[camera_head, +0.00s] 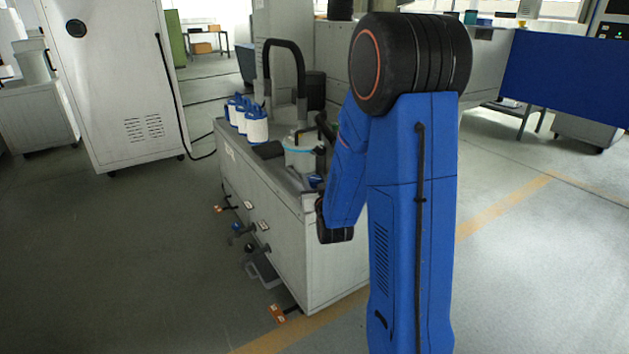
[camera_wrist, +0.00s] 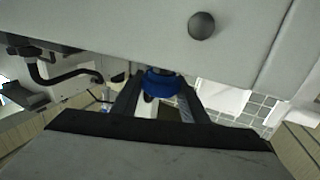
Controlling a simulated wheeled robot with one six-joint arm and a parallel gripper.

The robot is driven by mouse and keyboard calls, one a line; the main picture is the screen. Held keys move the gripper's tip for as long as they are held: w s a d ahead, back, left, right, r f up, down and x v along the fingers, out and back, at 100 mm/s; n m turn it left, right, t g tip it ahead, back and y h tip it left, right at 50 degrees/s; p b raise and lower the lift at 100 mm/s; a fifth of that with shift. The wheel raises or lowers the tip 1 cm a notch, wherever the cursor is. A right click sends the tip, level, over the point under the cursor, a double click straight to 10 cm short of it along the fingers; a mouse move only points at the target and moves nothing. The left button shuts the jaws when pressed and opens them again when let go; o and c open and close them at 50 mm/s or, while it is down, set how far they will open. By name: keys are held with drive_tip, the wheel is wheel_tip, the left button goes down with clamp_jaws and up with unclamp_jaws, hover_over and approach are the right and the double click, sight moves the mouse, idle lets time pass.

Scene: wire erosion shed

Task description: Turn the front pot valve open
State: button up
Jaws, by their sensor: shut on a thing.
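In the wrist view, my gripper (camera_wrist: 159,92) has its two dark fingers on either side of a rounded blue handle (camera_wrist: 162,84). It is shut on this handle, which looks like a valve's. In the head view, my blue arm reaches down to the near right end of a grey cabinet (camera_head: 265,205). A pot with a teal band (camera_head: 301,157) stands on the cabinet top near the arm. A small blue part (camera_head: 315,182) shows beside the pot. My arm hides the gripper's fingertips there, and the valve's turn angle cannot be told.
Several white bottles with blue tops (camera_head: 256,124) stand on the cabinet's far end. A black hose (camera_head: 298,62) arches above it.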

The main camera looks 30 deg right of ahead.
drive_tip(key=n+y, duration=0.2)
drive_tip(key=y, duration=0.2)
drive_tip(key=n+y, duration=0.3)
drive_tip(key=y, duration=0.1)
drive_tip(key=shift+d+t, duration=0.15)
drive_tip(key=shift+t, duration=0.15)
drive_tip(key=shift+n+g+y, duration=0.45)
drive_tip(key=shift+n+y, duration=0.55)
drive_tip(key=shift+y, duration=0.45)
drive_tip(key=shift+n+g+y, duration=0.45)
drive_tip(key=shift+n+y, duration=0.55)
drive_tip(key=shift+y, duration=0.45)
drive_tip(key=shift+n+y, duration=0.3)
drive_tip(key=shift+y, duration=0.1)
drive_tip(key=o, duration=1.1)
drive_tip(key=shift+c, duration=0.2)
drive_tip(key=v, duration=1.7)
drive_tip(key=shift+r, duration=0.25)
